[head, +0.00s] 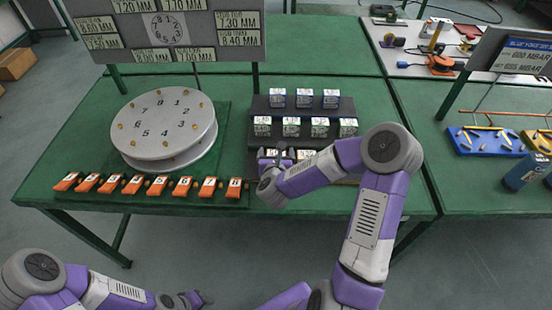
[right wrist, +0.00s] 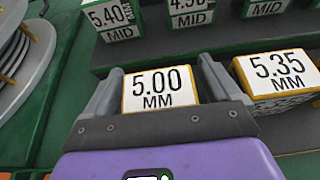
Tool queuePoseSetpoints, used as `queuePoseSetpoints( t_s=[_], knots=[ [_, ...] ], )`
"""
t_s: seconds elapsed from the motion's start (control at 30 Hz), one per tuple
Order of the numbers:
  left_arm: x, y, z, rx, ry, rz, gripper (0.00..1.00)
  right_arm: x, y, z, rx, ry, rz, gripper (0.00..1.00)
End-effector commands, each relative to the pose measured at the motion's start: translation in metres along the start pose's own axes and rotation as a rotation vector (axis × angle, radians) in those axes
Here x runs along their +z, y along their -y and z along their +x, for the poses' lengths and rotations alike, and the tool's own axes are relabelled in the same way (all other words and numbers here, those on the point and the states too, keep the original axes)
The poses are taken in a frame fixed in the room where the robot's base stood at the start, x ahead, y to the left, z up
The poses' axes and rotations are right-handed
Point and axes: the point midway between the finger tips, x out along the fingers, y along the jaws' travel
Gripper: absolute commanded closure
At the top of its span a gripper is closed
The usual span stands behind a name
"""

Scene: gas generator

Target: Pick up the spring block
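The spring blocks are small cubes with white labels, standing in rows on a dark stepped rack (head: 345,105) in the head view. My right gripper (head: 272,154) is at the left end of the front row. In the right wrist view, a block marked 5.00 MM (right wrist: 160,88) lies between the fingers of my right gripper (right wrist: 165,85), one finger close on each side. Whether they press on it is unclear. A block marked 5.35 MM (right wrist: 277,74) stands just to its right. My left gripper (head: 190,299) is low in the head view, away from the table; its finger opening is unclear.
A round numbered disc (head: 165,128) stands left of the rack, with a row of orange numbered pieces (head: 130,184) before it. A sign board (head: 165,28) stands behind. Blocks marked MID (right wrist: 121,31) stand on the step behind.

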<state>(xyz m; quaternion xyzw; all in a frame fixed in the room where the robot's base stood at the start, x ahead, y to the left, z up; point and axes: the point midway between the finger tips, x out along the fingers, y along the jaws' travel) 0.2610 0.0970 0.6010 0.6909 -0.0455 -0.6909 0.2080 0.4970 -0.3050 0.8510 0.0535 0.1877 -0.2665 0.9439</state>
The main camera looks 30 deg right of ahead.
Motion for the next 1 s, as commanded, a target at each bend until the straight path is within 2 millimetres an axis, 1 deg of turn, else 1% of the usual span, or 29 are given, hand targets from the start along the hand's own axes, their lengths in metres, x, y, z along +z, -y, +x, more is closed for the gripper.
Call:
queuePoseSetpoints(
  t_s=[0.03, 0.07, 0.3, 0.4, 0.67, 0.77, 1.0],
  knots=[
    [0.0, 0.0, 0.0, 0.0, 0.0, 0.0, 0.57, 0.0, 0.0, 0.0, 0.0, 0.0, 0.0, 0.19],
    [0.0, 0.0, 0.0, 0.0, 0.0, 0.0, 0.57, 0.0, 0.0, 0.0, 0.0, 0.0, 0.0, 0.23],
    [0.0, 0.0, 0.0, 0.0, 0.0, 0.0, 0.57, 0.0, 0.0, 0.0, 0.0, 0.001, 0.0, 0.6],
    [0.0, 0.0, 0.0, 0.0, 0.0, 0.0, 0.57, 0.0, 0.0, 0.0, 0.0, 0.001, 0.0, 0.74],
    [0.0, -0.001, -0.002, 0.0, 0.0, 0.0, 0.57, 0.004, 0.0, -0.002, 0.0, 0.004, 0.0, 0.74],
    [0.0, -0.003, -0.007, 0.0, 0.0, 0.0, 0.57, 0.017, -0.001, -0.006, 0.001, 0.007, -0.001, 0.74],
    [0.001, -0.01, -0.026, 0.0, 0.0, 0.0, 0.57, 0.064, 0.0, -0.026, -0.001, 0.009, -0.002, 0.74]
  ],
)
